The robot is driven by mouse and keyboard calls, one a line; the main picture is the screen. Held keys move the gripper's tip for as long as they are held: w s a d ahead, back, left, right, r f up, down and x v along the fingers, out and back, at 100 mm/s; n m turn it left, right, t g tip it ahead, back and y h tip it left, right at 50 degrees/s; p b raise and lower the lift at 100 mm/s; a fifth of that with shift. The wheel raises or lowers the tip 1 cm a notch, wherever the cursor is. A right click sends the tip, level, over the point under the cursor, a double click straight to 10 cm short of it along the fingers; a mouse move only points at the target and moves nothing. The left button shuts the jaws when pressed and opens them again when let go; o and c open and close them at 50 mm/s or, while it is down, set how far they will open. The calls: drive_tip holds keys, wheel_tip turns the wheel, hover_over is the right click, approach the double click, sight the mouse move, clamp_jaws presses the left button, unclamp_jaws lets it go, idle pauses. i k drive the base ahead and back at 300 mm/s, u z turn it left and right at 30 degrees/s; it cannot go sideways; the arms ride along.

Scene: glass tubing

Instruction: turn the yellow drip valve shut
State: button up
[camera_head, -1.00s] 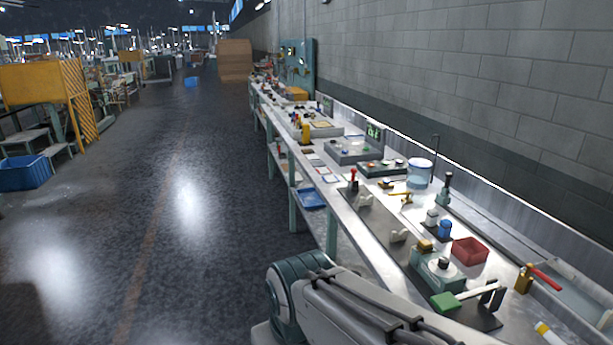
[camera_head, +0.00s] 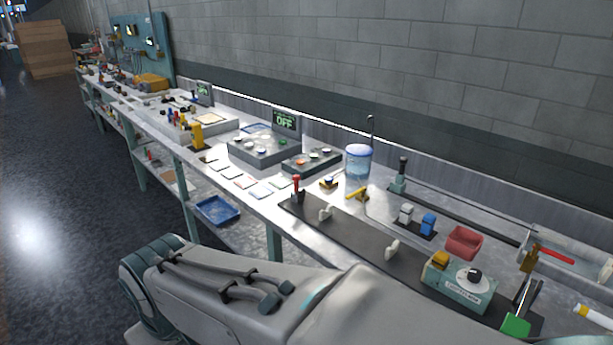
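A yellow valve-like handle (camera_head: 357,193), which looks like the drip valve, is on the long bench just in front of a clear jar of blue liquid (camera_head: 358,162). A thin pale tube runs by it. It is small here, and I cannot tell whether it is turned open or shut. A smaller yellow-and-dark piece (camera_head: 329,183) is just to its left. My arm crosses the bottom of the view, in front of the bench. My gripper is not in view.
Near the handle are a red-topped lever (camera_head: 296,188), white and blue switches (camera_head: 428,224), a red bin (camera_head: 464,242) and a green box with a dial (camera_head: 460,287). A thin dark post (camera_head: 371,130) rises behind the jar. Open floor (camera_head: 60,220) lies left.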

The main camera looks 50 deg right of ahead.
sight(362, 190)
drive_tip(key=z, duration=0.8)
drive_tip(key=i, duration=1)
drive_tip(key=z, duration=1.2)
drive_tip(key=i, duration=0.25)
drive_tip(key=z, duration=0.1)
